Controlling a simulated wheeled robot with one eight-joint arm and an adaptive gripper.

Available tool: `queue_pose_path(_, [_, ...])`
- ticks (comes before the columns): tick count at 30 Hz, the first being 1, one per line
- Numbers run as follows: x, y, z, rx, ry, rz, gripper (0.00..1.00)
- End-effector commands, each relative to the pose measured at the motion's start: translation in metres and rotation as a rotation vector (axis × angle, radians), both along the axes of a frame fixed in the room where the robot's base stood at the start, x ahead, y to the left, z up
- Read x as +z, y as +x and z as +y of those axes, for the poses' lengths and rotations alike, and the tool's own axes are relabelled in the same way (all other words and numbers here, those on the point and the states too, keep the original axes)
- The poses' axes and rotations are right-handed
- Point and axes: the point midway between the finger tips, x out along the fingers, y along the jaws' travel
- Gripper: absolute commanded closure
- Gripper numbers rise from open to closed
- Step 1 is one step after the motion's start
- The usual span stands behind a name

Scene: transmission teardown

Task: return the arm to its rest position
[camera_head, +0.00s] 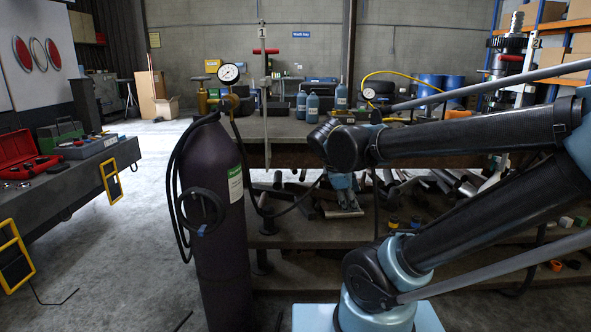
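My arm rises from its light-blue base at the bottom right. It bends at the right edge and reaches back left over the front of the workbench. Its dark wrist is in the middle of the picture. Below the wrist, a light-blue part and a grey end that I take for my gripper (343,198) point down in front of the bench's lower shelf. The end is small and dim. I cannot make out its fingers or anything held in it.
A dark gas cylinder (210,230) with hose and gauge (228,73) stands left of my arm. The workbench (285,128) holds blue bottles (312,106); loose parts fill its lower shelf. A red toolbox (22,155) is on the left bench. Floor between is mostly clear.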

Motion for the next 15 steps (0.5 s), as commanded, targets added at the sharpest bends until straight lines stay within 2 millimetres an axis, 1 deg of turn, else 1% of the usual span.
queue_pose_path(1, [-0.008, -0.008, -0.008, -0.076, 0.046, -0.001, 0.45])
queue_pose_path(6, [-0.034, -0.034, -0.022, -0.334, 0.217, -0.013, 0.45])
queue_pose_path(9, [-0.047, -0.049, -0.027, -0.491, 0.312, -0.022, 0.45])
queue_pose_path(15, [-0.073, -0.076, -0.029, -0.811, 0.501, -0.042, 0.45])
